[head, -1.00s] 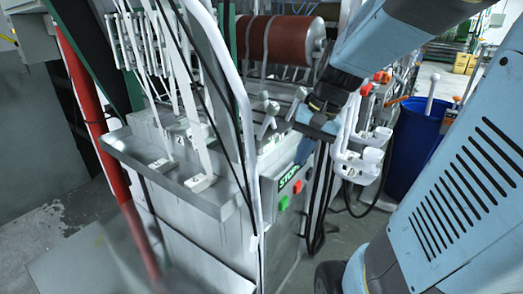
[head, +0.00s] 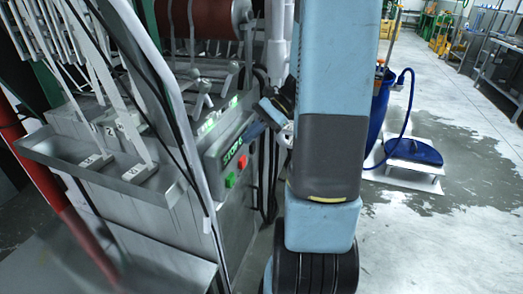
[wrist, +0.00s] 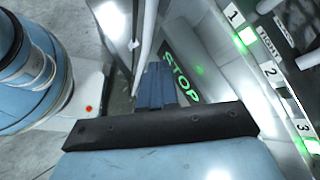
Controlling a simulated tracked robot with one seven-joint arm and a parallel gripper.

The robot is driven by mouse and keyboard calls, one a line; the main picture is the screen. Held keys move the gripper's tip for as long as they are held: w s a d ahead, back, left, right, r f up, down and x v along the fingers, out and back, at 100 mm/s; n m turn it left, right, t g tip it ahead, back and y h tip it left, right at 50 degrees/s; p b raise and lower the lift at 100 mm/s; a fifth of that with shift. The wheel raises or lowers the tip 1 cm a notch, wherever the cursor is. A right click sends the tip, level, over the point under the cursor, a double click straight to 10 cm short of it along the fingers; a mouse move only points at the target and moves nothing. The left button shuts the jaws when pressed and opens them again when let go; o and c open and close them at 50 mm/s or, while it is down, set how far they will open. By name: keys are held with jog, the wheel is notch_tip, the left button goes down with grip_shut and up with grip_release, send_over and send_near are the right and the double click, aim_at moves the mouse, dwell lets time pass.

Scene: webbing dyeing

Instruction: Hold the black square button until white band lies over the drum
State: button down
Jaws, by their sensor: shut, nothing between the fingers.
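The red-brown drum (head: 214,18) is at the top of the head view, cut off by the frame edge. My gripper (head: 254,131) is shut and empty beside the control panel with the lit green STOP sign (head: 233,151). In the wrist view my closed blue fingers (wrist: 155,86) point at the panel, just left of the STOP lettering (wrist: 181,78). I cannot tell whether they touch it. I cannot make out the black square button; it may be hidden by the fingers.
A red button (head: 242,161) and a green button (head: 231,180) sit low on the panel. Numbered labels with green lights (wrist: 246,36) are at the right of the wrist view. A metal tray (head: 70,165) juts out left. A blue bin (head: 380,110) stands right, beyond my arm.

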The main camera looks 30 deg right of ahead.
jog(key=w+d+f+m+t+y, duration=0.3)
jog(key=d+f+m+t, duration=0.4)
jog(key=d, duration=0.3)
jog(key=m+t+h, duration=0.2)
jog(key=m+t, duration=0.4)
jog(key=m, duration=0.2)
send_near(254, 148)
jog(key=v, duration=0.7)
jog(key=shift+d+r, duration=0.15)
jog(key=shift+r, duration=0.05)
jog(key=x, duration=1.4)
jog(key=shift+f, duration=0.2)
jog(key=shift+w, duration=0.1)
